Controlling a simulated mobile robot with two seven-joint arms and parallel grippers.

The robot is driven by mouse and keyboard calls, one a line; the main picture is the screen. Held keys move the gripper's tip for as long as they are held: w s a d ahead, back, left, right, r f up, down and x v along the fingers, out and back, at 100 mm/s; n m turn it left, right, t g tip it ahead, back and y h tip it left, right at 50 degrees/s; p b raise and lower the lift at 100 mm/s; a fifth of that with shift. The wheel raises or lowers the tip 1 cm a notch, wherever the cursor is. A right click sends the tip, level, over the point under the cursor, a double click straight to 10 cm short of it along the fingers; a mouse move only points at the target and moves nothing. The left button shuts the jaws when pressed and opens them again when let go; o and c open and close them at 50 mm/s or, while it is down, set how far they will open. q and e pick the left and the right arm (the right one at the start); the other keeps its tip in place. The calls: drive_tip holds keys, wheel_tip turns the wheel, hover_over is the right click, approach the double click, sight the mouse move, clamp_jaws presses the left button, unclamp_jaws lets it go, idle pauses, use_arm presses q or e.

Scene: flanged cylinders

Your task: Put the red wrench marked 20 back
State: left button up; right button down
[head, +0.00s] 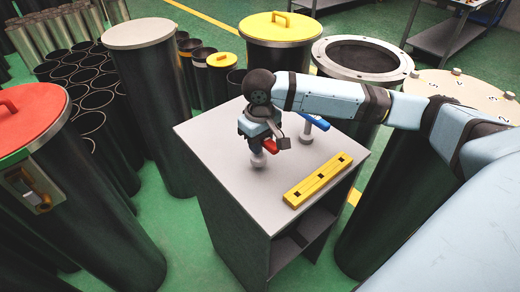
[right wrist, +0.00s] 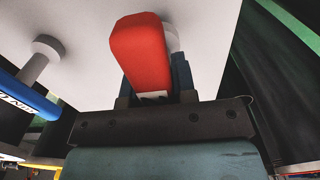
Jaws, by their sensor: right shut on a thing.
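The red wrench (head: 270,147) shows only as a short red piece at my right gripper (head: 266,142) in the head view. In the right wrist view its thick red end (right wrist: 140,55) sticks out from between the fingers, and the rest is hidden. My right gripper is shut on it, above the left part of the grey cabinet top (head: 232,178). A pale post (head: 258,160) stands just below the gripper. I cannot tell whether the wrench touches it. No number 20 is readable. My left gripper is not in view.
A blue wrench (head: 316,121) sits at a second pale post (head: 306,136). A yellow bar with holes (head: 318,180) lies at the cabinet's right front. Tall cylinders surround the cabinet, including an open flanged one (head: 362,58). The cabinet's front left top is clear.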

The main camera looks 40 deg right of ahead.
wheel_tip(320, 180, down, 2)
drive_tip(key=shift+p, duration=1.1)
drive_tip(key=shift+f, duration=0.35)
drive_tip(key=shift+f, duration=0.15)
drive_tip(key=c, duration=0.9)
unclamp_jaws()
drive_tip(key=shift+f, duration=0.1)
